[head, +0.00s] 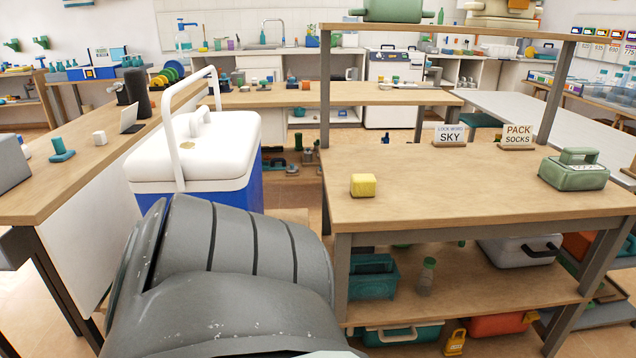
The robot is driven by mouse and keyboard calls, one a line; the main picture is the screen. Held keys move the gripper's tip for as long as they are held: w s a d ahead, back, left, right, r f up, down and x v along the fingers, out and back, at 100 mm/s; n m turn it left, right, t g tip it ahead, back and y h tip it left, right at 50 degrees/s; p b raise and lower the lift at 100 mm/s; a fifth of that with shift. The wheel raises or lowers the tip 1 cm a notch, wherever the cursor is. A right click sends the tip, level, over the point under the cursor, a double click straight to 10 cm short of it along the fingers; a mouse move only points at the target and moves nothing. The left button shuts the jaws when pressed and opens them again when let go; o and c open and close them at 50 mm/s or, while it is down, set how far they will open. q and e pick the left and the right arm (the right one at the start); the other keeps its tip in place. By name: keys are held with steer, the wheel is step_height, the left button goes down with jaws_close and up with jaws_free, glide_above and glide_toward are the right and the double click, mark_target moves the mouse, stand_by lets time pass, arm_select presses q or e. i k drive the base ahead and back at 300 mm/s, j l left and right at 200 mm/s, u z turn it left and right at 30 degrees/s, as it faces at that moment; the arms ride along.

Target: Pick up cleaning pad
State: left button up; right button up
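A small yellow block (363,185), which looks like the cleaning pad, lies near the left front part of the wooden workbench top (450,190). Nothing touches it and bare wood surrounds it. A large grey rounded arm part of mine fills the lower left foreground, left of the workbench. Neither my left nor my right gripper shows in the head view.
A blue and white cooler (200,150) with a raised handle stands left of the workbench. A green case (574,172) and signs reading SKY (450,135) and PACK SOCKS (517,136) sit on the bench. Grey posts hold an upper shelf.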

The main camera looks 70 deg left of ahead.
mark_target(362, 185)
steer(key=u, duration=2.05)
steer(key=k+l+z, duration=0.15)
steer(key=k+j, duration=0.05)
